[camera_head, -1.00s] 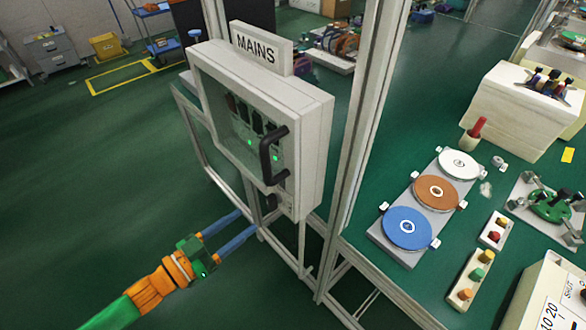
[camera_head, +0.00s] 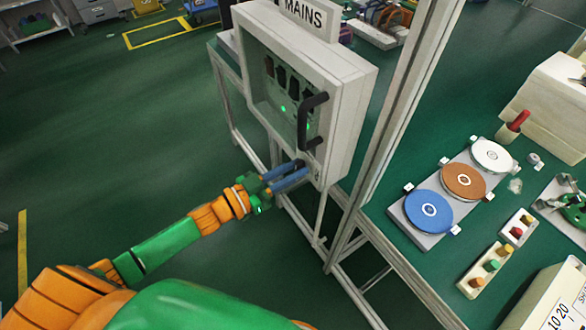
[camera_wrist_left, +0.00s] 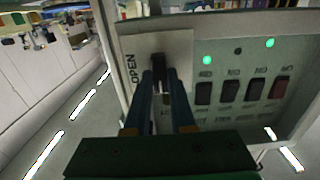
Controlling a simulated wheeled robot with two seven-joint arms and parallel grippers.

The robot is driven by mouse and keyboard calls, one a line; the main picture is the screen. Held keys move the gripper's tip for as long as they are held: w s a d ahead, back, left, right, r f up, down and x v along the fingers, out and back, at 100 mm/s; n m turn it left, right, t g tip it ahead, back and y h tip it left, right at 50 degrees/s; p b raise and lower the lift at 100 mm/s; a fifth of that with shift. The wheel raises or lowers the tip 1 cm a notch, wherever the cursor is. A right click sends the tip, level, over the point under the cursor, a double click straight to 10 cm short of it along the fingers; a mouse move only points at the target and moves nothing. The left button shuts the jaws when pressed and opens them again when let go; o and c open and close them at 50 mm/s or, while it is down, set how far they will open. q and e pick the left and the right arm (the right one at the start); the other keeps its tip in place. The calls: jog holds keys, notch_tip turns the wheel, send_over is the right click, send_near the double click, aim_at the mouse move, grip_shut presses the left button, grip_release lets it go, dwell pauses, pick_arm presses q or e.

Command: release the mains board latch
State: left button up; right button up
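The mains board (camera_head: 345,95) is a pale cabinet with a clear window, a black handle (camera_head: 304,122) and a MAINS sign. Its small dark latch (camera_wrist_left: 157,66) shows in the left wrist view beside the word OPEN, on a pale plate. My left gripper (camera_head: 303,167) reaches the lower front of the board, below the handle. In the left wrist view its two blue fingers (camera_wrist_left: 161,78) point at the latch, with a gap between them and the latch at their tips. Contact with the latch cannot be told. The fingers hide the latch's lower part. My right gripper is out of view.
Several dark switches (camera_wrist_left: 243,90) and green lamps sit right of the latch. A frame post (camera_head: 400,100) stands right of the board. Beyond it, a green bench holds blue (camera_head: 428,211), brown and white discs and button boxes (camera_head: 486,270). Open floor lies left.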

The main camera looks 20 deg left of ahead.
pick_arm(q)
grip_shut()
jog(key=shift+m, duration=0.3)
jog(key=shift+s+d+f+m+b, duration=0.15)
jog(key=shift+m+b, duration=0.35)
jog(key=shift+m, duration=3.8)
jog(key=shift+d+f+m+b, duration=0.1)
jog(key=shift+m+b, duration=0.4)
jog(key=shift+m, duration=3.8)
jog(key=o, duration=0.6)
grip_release()
jog(key=shift+o, duration=0.2)
